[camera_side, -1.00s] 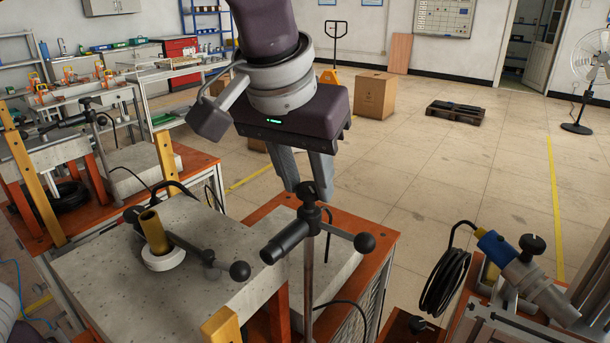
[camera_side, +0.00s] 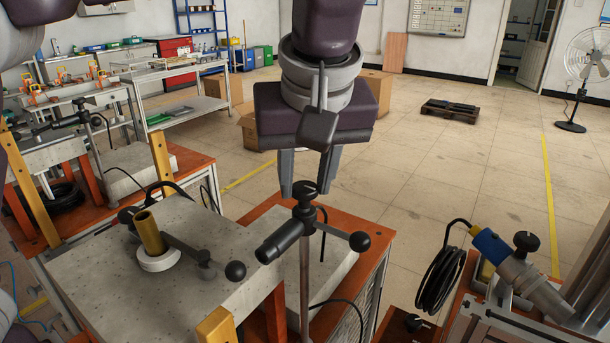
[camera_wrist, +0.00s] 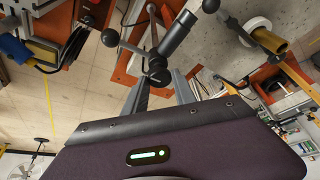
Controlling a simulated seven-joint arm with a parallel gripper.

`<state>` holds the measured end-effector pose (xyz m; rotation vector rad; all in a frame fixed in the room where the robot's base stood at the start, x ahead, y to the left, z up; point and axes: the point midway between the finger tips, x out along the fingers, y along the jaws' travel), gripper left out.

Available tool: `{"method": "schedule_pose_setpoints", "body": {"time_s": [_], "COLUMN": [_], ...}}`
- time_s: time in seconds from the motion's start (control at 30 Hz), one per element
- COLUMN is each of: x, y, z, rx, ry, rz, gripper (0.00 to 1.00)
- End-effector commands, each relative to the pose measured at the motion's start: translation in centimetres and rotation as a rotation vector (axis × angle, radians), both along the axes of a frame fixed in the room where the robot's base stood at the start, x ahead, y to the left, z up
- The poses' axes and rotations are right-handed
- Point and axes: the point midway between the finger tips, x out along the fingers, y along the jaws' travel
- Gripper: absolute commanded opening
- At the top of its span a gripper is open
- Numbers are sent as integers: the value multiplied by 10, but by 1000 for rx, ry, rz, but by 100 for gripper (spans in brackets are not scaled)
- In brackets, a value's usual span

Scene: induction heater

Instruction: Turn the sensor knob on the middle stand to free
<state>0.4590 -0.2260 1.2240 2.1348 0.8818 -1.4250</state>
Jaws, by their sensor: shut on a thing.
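The middle stand is a thin metal post (camera_side: 305,285) with a black sensor barrel (camera_side: 280,241) pointing to the lower left and a ball-ended lever (camera_side: 359,241) to the right. Its small black sensor knob (camera_side: 304,188) sits on top. My gripper (camera_side: 306,189) points down from above, with its fingertips on either side of the knob, and is shut on it. In the wrist view the knob (camera_wrist: 159,70) lies between the two fingertips of my gripper (camera_wrist: 160,77). Knob markings are too small to read.
A grey slab (camera_side: 100,290) carries a brass tube in a white ring (camera_side: 158,258), left of the stand. A blue and grey tool (camera_side: 515,270) and a coiled black cable (camera_side: 441,280) are at the right. Another stand (camera_side: 92,150) is at the left back. The floor behind is open.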

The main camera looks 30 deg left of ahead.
Motion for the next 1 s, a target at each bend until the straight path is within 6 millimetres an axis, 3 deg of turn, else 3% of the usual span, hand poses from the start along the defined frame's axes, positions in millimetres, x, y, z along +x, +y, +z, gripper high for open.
{"method": "schedule_pose_setpoints", "body": {"time_s": [0.5,0.53,0.63,1.0], "x": [0,0,0,-1], "y": [-1,-1,-1,-2], "z": [0,0,0,5], "rx": [-2,-2,-2,-1], "ry": [1,1,1,0], "rz": [17,17,17,17], "gripper": [0,34,54,54]}}
